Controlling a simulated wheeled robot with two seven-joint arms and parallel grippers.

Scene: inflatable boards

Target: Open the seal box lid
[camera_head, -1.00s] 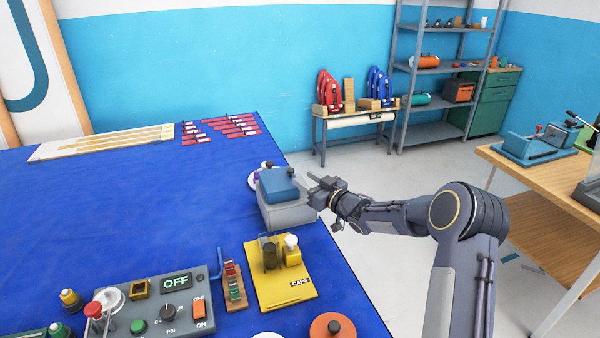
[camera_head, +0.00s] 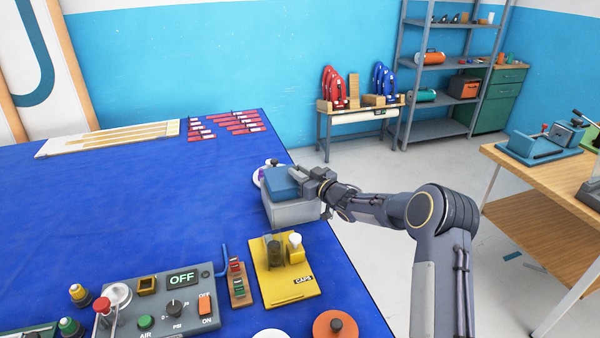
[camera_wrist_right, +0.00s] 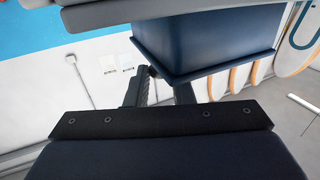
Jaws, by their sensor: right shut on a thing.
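The seal box is a grey box (camera_head: 292,214) with a blue lid (camera_head: 279,184), at the right edge of the blue table. The lid sits on the box and looks down. The exact grip point is hard to see. My left gripper is not in view.
A yellow caps board (camera_head: 284,280) and a grey control panel (camera_head: 160,305) stand nearer on the blue table (camera_head: 130,215). Small round items sit behind the box. A wooden bench (camera_head: 530,185) is at right. The table's middle is clear.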

